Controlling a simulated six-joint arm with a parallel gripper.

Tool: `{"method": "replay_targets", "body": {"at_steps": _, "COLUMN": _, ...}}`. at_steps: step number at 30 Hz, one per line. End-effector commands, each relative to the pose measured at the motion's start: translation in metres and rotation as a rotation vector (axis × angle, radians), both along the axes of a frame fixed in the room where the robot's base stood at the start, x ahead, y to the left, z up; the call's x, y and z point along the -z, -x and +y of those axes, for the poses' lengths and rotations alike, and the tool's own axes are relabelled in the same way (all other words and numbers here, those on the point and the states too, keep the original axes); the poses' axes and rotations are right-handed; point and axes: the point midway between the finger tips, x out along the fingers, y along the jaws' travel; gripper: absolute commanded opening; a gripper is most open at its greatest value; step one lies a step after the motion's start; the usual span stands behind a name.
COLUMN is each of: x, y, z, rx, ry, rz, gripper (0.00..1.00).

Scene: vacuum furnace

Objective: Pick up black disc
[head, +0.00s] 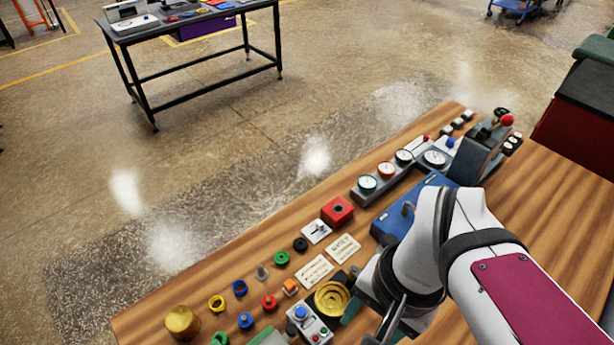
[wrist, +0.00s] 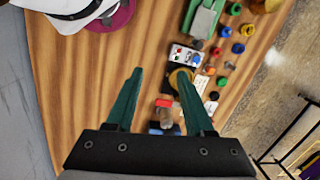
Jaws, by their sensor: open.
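A small black disc (head: 300,244), ring-like, lies on the wooden table between a green ring and a white switch plate. In the head view the gripper is partly hidden by my wrist near the bottom edge.
Coloured rings and knobs, including a green ring (head: 281,258), surround the disc. Nearby are a red box (head: 337,210), a white switch plate (head: 316,231), paper labels (head: 344,249) and a brass dish (head: 332,298). Gauges (head: 367,184) and a blue case (head: 395,222) stand farther right.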

Motion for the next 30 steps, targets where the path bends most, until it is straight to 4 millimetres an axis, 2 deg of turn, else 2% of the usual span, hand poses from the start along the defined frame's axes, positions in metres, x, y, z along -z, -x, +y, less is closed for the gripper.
{"method": "replay_targets", "body": {"at_steps": 3, "x": -0.008, "y": -0.095, "z": 0.02, "rx": 0.239, "ry": 0.054, "rz": 0.04, "gripper": 0.53}}
{"method": "replay_targets", "body": {"at_steps": 6, "x": 0.01, "y": -0.174, "z": 0.051, "rx": 0.465, "ry": 0.098, "rz": 0.05, "gripper": 0.53}}
{"method": "replay_targets", "body": {"at_steps": 9, "x": 0.039, "y": -0.229, "z": 0.083, "rx": 0.65, "ry": 0.125, "rz": 0.047, "gripper": 0.53}}
{"method": "replay_targets", "body": {"at_steps": 12, "x": 0.063, "y": -0.259, "z": 0.106, "rx": 0.771, "ry": 0.137, "rz": 0.039, "gripper": 0.53}}
{"method": "replay_targets", "body": {"at_steps": 17, "x": 0.089, "y": -0.27, "z": 0.115, "rx": 0.833, "ry": 0.143, "rz": 0.038, "gripper": 0.53}}
{"method": "replay_targets", "body": {"at_steps": 24, "x": 0.156, "y": -0.27, "z": 0.114, "rx": 0.832, "ry": 0.143, "rz": 0.037, "gripper": 0.53}}
{"method": "replay_targets", "body": {"at_steps": 30, "x": 0.185, "y": -0.27, "z": 0.114, "rx": 0.832, "ry": 0.142, "rz": 0.036, "gripper": 0.53}}
